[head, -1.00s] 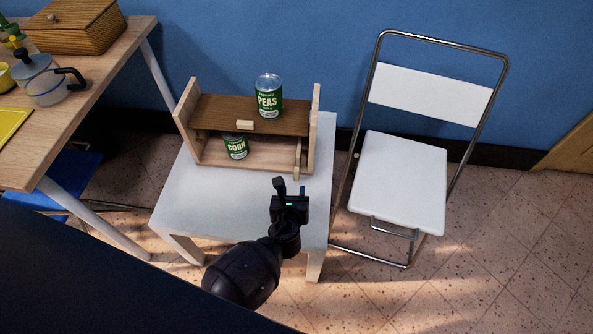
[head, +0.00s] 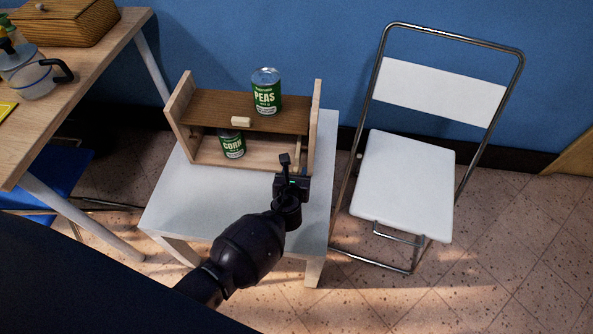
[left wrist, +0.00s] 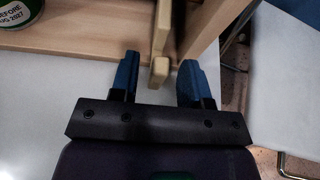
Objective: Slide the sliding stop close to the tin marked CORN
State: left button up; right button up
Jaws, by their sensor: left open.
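The green tin marked CORN (head: 232,146) stands in the lower compartment of the wooden shelf (head: 313,130), left of its middle. A tin (left wrist: 18,12) shows partly at the top left of the left wrist view. The sliding stop (left wrist: 161,35) is a pale wooden bar near the shelf's right side wall, with its front end sticking out past the front edge. My right gripper is not in view.
A green tin marked PEAS (head: 266,92) stands on the brown upper board, which has a pale block (head: 241,121) at its front edge. The shelf stands on a white table (head: 185,205). A white folding chair (head: 405,185) is to the right. A wooden table (head: 90,75) is at the left.

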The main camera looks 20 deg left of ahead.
pick_arm(q)
jog(key=shift+w+a, duration=0.1)
jog(key=shift+w, duration=0.25)
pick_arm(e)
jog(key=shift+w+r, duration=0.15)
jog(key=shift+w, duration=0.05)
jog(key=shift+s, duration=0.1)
pick_arm(q)
grip_shut()
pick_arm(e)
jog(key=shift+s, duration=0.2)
